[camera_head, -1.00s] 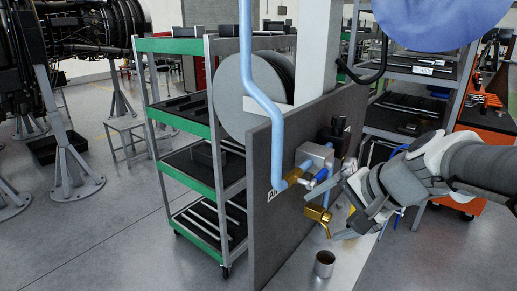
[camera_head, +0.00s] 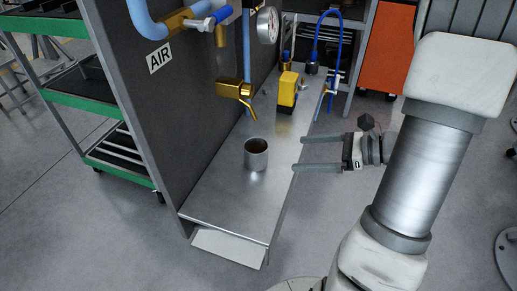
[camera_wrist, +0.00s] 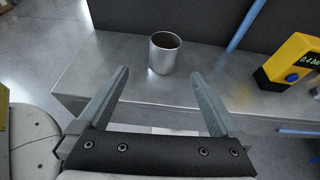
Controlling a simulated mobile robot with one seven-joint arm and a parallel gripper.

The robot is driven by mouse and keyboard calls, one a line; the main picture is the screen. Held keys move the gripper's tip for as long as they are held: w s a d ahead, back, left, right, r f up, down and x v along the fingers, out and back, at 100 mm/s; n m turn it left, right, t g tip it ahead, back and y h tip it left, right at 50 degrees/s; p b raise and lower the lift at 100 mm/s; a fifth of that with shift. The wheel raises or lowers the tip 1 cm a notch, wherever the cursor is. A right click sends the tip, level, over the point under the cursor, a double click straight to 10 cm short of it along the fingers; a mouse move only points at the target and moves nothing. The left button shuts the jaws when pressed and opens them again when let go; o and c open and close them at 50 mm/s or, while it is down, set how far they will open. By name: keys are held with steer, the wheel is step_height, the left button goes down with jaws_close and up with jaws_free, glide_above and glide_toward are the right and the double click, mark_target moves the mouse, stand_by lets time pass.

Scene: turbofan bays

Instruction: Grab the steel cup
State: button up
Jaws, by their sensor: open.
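The steel cup (camera_head: 256,155) stands upright on the metal bench top, a little in front of the brass spout. In the wrist view the cup (camera_wrist: 164,54) stands ahead of my gripper, roughly centred between the two fingers and beyond their tips. My gripper (camera_head: 299,154) is open and empty at the right edge of the bench, its fingers pointing left toward the cup. A clear gap shows between the fingertips and the cup. The wrist view shows both fingers (camera_wrist: 160,78) spread wide apart.
A brass spout (camera_head: 236,90) hangs from the dark panel (camera_head: 165,110) behind the cup. A yellow device (camera_head: 288,91) and blue hoses (camera_head: 330,60) stand farther back on the bench (camera_head: 225,205). The bench top around the cup is bare. A green-edged shelf cart (camera_head: 85,107) stands at left.

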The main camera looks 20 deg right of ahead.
mark_target(266, 155)
steer(key=shift+m, duration=0.3)
steer(key=b+x, duration=0.1)
steer(key=x, duration=0.6)
steer(key=b+x, duration=0.1)
steer(key=x, duration=0.3)
steer(key=shift+w+f+b, duration=0.3)
steer(key=shift+f, duration=0.2)
steer(key=shift+w+b+x, duration=0.15)
steer(key=shift+b+x, duration=0.2)
steer(key=shift+x, duration=1.05)
steer(key=shift+w+b+x, duration=0.15)
steer(key=shift+b+x, duration=0.2)
steer(key=shift+x, duration=1.05)
steer(key=shift+d+r, duration=0.1)
steer(key=shift+r, duration=0.2)
jaws_close()
